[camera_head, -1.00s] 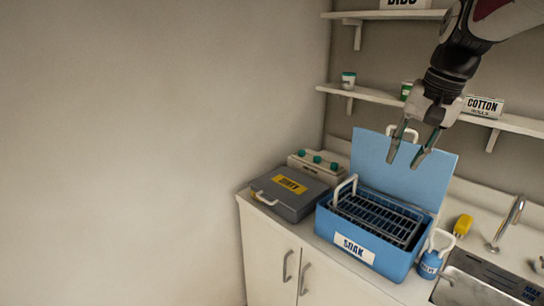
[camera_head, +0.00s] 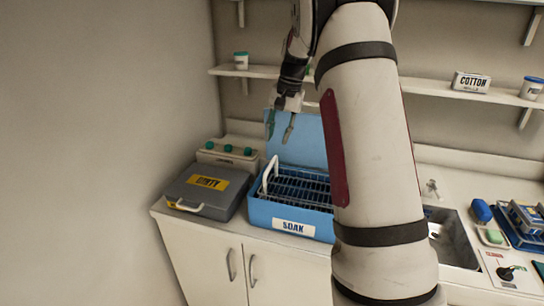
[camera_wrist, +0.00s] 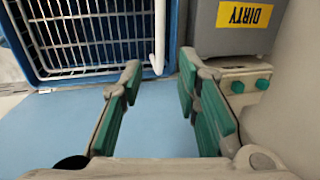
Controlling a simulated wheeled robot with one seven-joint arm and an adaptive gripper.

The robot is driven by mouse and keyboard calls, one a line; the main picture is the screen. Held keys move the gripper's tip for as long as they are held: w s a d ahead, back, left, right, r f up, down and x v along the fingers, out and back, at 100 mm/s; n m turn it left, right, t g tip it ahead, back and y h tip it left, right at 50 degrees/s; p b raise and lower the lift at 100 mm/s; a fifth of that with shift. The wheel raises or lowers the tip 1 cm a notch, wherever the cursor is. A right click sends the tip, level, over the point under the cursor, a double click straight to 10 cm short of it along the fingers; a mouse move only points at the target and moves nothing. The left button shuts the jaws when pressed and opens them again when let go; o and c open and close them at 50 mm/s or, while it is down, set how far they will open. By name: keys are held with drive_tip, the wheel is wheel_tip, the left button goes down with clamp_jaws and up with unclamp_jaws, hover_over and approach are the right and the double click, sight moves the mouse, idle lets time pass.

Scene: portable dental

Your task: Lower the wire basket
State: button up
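The basket grid (camera_wrist: 95,30) and the white handle (camera_wrist: 158,38) lie beyond the fingertips.
The grey DIRTY case (camera_head: 205,192) stands left of the tub, with a box with green knobs (camera_head: 228,155) behind it. A shelf (camera_head: 440,90) runs above the counter. A sink (camera_head: 455,240) and a blue tray (camera_head: 520,240) are at the right.

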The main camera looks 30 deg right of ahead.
sight(272, 162)
drive_tip(key=f, duration=0.3)
drive_tip(key=f+p, duration=0.1)
drive_tip(key=f, duration=0.1)
drive_tip(key=w+a+f, duration=0.1)
drive_tip(key=f, duration=0.2)
drive_tip(key=shift+w+f, duration=0.1)
drive_tip(key=shift+f, duration=0.2)
drive_tip(key=shift+c, duration=0.2)
clamp_jaws()
